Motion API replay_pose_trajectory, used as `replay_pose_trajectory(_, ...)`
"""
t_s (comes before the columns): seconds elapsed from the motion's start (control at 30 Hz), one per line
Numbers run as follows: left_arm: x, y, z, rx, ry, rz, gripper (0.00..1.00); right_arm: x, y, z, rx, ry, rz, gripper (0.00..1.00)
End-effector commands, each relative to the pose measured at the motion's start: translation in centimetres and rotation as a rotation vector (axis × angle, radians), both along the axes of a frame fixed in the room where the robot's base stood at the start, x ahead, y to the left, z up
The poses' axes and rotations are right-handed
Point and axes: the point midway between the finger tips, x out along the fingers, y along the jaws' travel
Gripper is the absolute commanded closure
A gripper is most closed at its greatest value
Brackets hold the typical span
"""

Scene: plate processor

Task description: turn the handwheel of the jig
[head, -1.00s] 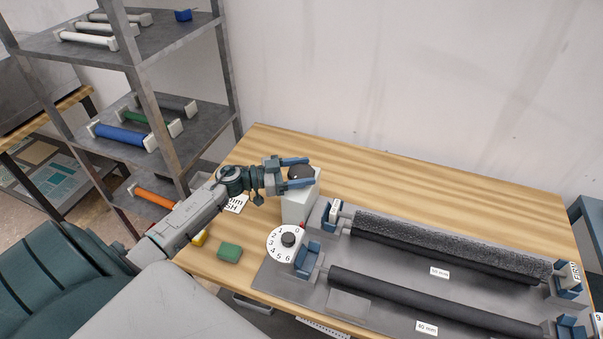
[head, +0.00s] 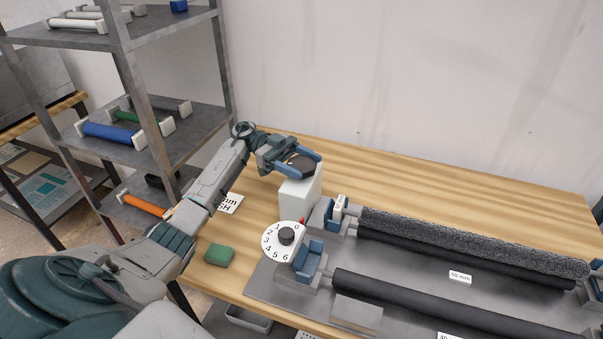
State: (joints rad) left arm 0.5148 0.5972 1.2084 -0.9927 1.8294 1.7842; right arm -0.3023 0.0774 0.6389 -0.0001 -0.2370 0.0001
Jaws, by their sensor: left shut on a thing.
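The jig (head: 345,313) is a grey plate with dark rollers on the wooden table. A white box (head: 299,200) stands at its back left corner, with a dark round handwheel (head: 300,163) on top. My left gripper (head: 305,164) is shut on the handwheel, one blue finger on each side of it, and partly hides it. A white dial (head: 284,240) with numbers and a black knob sits in front of the box. My right gripper is not in view.
A textured roller (head: 470,237) and a smooth black roller (head: 430,300) lie in blue holders. A green block (head: 220,254) lies left of the dial. A shelf (head: 190,120) with coloured rollers stands at left. The table's back is clear.

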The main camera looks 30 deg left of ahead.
Motion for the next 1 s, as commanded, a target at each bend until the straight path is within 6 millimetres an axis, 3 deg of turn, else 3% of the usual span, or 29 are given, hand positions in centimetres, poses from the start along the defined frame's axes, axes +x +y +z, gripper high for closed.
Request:
replay_pose_trajectory(0.2, 0.1, -0.01, 0.01, -0.002, -0.002, -0.071, 0.6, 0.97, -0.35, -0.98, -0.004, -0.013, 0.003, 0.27)
replay_pose_trajectory(0.77, 0.07, 0.01, 0.23, -0.002, -0.002, -0.097, 0.6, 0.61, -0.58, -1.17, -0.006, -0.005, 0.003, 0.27)
replay_pose_trajectory(0.8, 0.07, 0.01, 0.23, -0.002, -0.002, -0.097, 0.31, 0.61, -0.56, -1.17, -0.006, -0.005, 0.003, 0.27)
replay_pose_trajectory(0.9, 0.05, 0.0, 0.18, -0.002, -0.001, -0.098, 0.15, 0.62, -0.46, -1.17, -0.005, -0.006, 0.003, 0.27)
replay_pose_trajectory(1.0, 0.04, -0.01, 0.14, -0.002, -0.001, -0.098, 0.15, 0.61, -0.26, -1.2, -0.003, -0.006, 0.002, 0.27)
